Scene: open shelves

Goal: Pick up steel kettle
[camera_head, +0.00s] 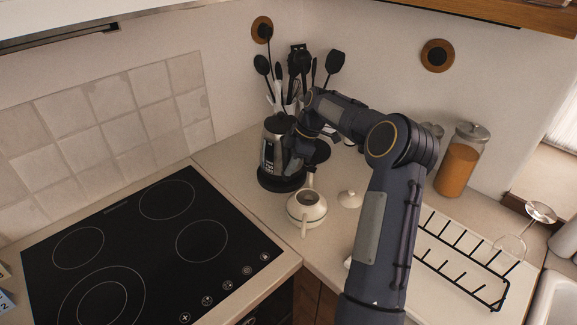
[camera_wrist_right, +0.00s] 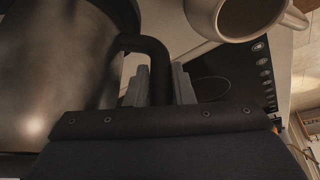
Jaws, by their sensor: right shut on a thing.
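The steel kettle (camera_head: 272,150) stands upright in the corner of the counter, on or just over its round black base (camera_head: 280,180); I cannot tell whether it is lifted. Its steel body (camera_wrist_right: 60,70) fills the left of the right wrist view, with the black handle (camera_wrist_right: 155,55) curving down between the fingers. My right gripper (camera_head: 304,138) reaches the kettle from the right. In the right wrist view, the right gripper (camera_wrist_right: 160,85) is shut on the handle. My left gripper is not in view.
A utensil holder (camera_head: 290,103) is behind. A black cooktop (camera_head: 150,250) lies left. A dish rack (camera_head: 460,260) and a jar (camera_head: 460,160) are on the right.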

